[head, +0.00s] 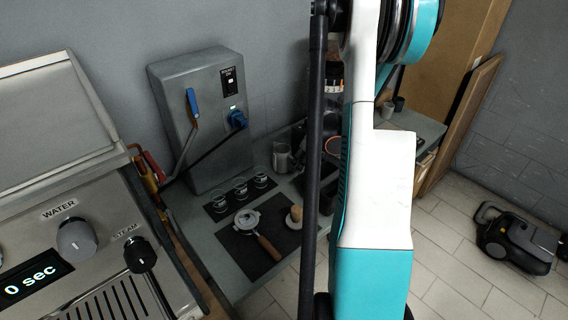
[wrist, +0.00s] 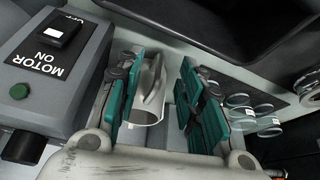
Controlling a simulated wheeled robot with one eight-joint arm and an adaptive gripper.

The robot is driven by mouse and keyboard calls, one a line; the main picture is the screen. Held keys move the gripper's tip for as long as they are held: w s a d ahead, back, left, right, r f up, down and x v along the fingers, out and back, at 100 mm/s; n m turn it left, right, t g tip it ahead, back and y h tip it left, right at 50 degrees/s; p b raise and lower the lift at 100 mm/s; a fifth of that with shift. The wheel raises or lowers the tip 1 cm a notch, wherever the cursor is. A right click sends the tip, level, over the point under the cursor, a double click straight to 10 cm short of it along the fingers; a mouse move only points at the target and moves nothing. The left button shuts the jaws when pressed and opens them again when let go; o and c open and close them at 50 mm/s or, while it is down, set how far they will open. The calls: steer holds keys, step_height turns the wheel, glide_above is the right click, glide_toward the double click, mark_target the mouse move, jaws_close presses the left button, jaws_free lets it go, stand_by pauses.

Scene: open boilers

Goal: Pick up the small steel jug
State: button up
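The small steel jug (head: 283,157) stands on the grey counter behind the row of small glasses in the head view. In the wrist view the jug (wrist: 146,105) shows as a pale cylinder with its handle towards the top of the picture. My gripper (wrist: 161,65) is open, with teal finger pads spread on both sides of the jug in that view. No finger is seen touching the jug, and how far the fingers are from it is hard to tell. The gripper cannot be made out in the head view.
A grey switch box (head: 205,115) with a lever stands left of the jug. Several small glasses (head: 240,186) are on a dark mat. A portafilter (head: 252,225) and a tamper (head: 294,216) lie on another mat in front. A coffee machine (head: 75,235) fills the left.

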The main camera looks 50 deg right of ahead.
mark_target(286, 161)
steer(key=b+x, duration=0.1)
steer(key=x, duration=0.1)
steer(key=b+x, duration=0.1)
steer(key=x, duration=0.2)
steer(key=shift+w, duration=0.3)
jaws_close()
